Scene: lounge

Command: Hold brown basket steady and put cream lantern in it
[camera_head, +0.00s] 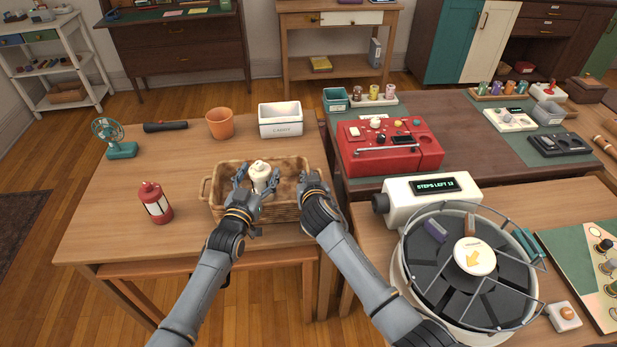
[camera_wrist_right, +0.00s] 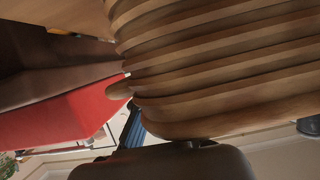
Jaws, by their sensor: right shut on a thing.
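The brown basket (camera_head: 225,173) is a wicker tray-like basket on the wooden table. The cream lantern (camera_head: 261,172) stands upright within its outline; its lower part is hidden by my left gripper. My left gripper (camera_head: 255,182) is at the lantern, its fingers spread to either side, with a gap showing on the left. My right gripper (camera_head: 312,181) is shut on the basket's right end. In the right wrist view, the basket's ribbed brown side (camera_wrist_right: 225,65) fills the upper right, close to the gripper.
A red machine (camera_head: 388,147) and a white carousel (camera_head: 468,275) are to the right.

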